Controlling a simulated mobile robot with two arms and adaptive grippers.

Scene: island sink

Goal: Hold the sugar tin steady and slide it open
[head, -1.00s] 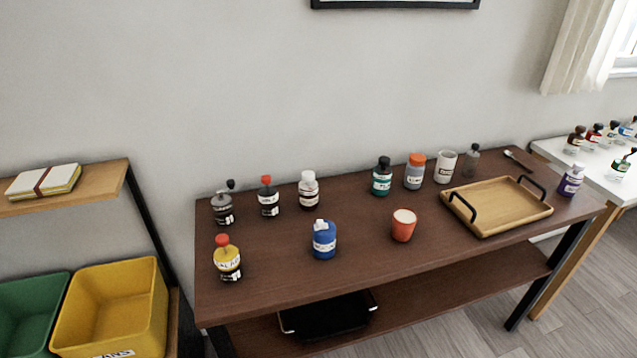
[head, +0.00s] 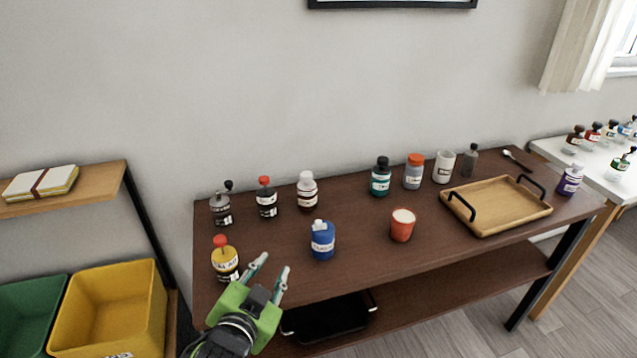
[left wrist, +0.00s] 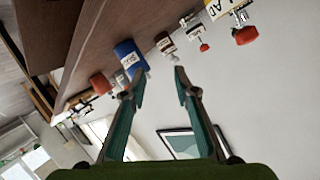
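A blue container (head: 322,243) with a white top and a white label stands upright near the front of the brown table. Its label is too small to read surely, but it may be the sugar tin. It also shows in the left wrist view (left wrist: 130,58), close to one fingertip in the picture. My left gripper (head: 274,268) is open and empty, at the table's front edge, left of and nearer than the blue container, apart from it. Its two fingers are spread in the left wrist view (left wrist: 159,78). My right gripper is not in view.
A yellow bottle with a red cap (head: 225,260) stands just left of my left gripper. A red cup (head: 402,228) and a wooden tray (head: 497,206) are to the right. Several bottles stand along the back. The tabletop between the blue container and the red cup is clear.

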